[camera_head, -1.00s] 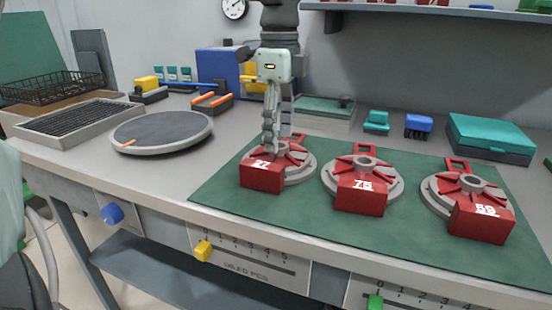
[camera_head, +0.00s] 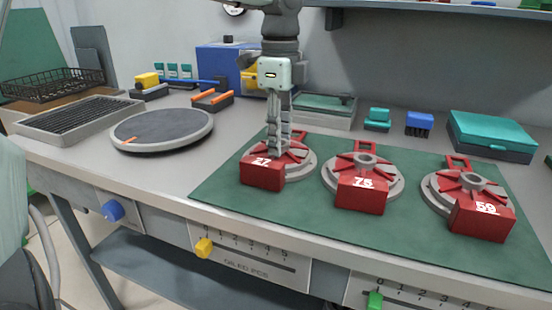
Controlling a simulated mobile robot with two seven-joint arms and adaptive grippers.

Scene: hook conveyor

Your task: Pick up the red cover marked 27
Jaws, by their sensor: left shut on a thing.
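The red cover marked 27 (camera_head: 262,175) sits on a round grey base at the left of the green mat, its numbered block facing the front edge. My left gripper (camera_head: 279,152) comes down from above with its fingers upright at the middle of this cover. It is shut on the cover, and its fingers hide the cover's central hub. The cover still appears to rest on its base. Two similar red covers, marked 75 (camera_head: 361,194) and 59 (camera_head: 483,218), stand to the right on the same mat. My right gripper is not in view.
A round dark turntable (camera_head: 162,130) and a grated tray (camera_head: 78,122) lie to the left. A blue box (camera_head: 221,66) stands behind the gripper, with a teal-lidded case (camera_head: 490,133) at the back right. A shelf (camera_head: 420,12) overhangs the back.

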